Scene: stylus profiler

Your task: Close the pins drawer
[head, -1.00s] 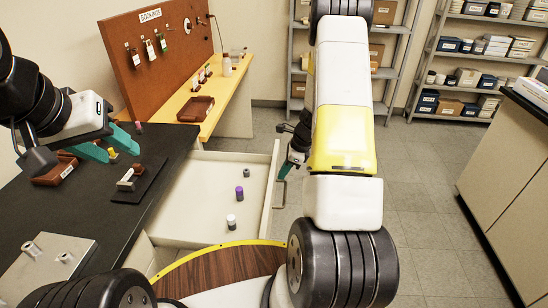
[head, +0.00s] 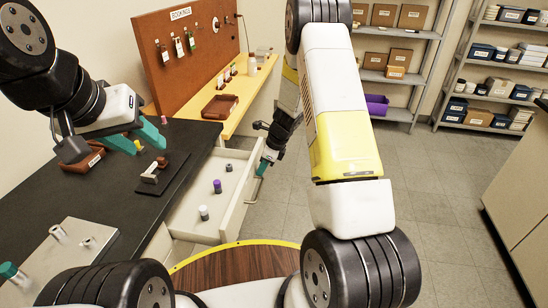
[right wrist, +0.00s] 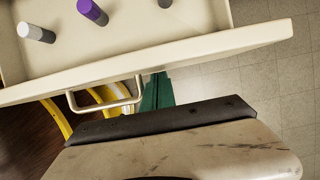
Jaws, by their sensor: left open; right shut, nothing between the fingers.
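The cream drawer (head: 238,202) stands partly pulled out from under the black counter. It holds a purple-topped pin (head: 217,186), a white-topped pin (head: 204,213) and a grey pin (head: 229,168). My right gripper (head: 261,168) is shut and empty at the outer side of the drawer front. In the right wrist view its green fingertips (right wrist: 158,92) lie close against the front panel (right wrist: 200,50), beside the metal handle (right wrist: 107,97) and not around it. Whether they touch the panel is hard to tell. My left gripper (head: 145,146) is open and empty above the counter.
The black counter (head: 120,185) carries a reddish tray (head: 80,163), a dark stand with a stamp-like object (head: 155,172) and a metal plate (head: 75,250). A yellow bench (head: 240,105) with a pegboard stands behind. Open floor lies right of the drawer, before the shelves.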

